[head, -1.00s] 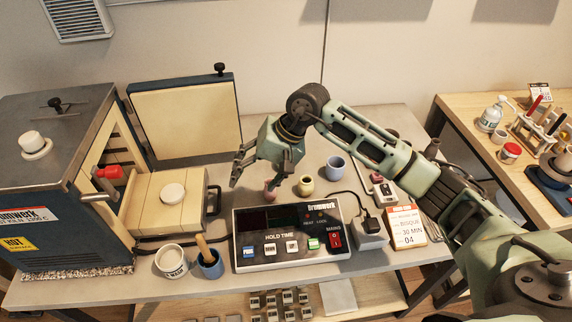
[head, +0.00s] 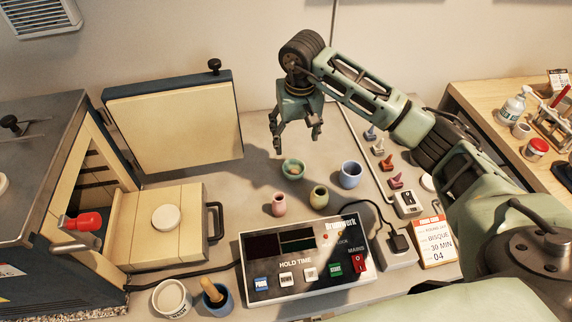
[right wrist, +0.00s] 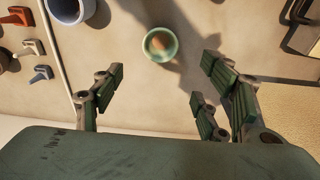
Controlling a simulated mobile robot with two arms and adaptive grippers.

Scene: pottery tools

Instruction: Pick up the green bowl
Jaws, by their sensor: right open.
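The small green bowl (head: 293,169) stands on the grey table, behind the pink and yellow vases, with something brownish showing inside it. In the right wrist view the bowl (right wrist: 160,44) lies beyond the fingertips, between the left finger and the right fingers. My right gripper (head: 296,138) is open and empty, above the table just behind the bowl, fingers pointing down; its fingers also show in the right wrist view (right wrist: 160,85). They are apart from the bowl. My left gripper is not in view.
A pink vase (head: 279,204), a yellow vase (head: 319,197) and a blue cup (head: 351,175) stand close around the bowl. The control box (head: 305,262) is in front. The kiln door panel (head: 175,122) stands at left. Several coloured clips (head: 385,163) lie at right.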

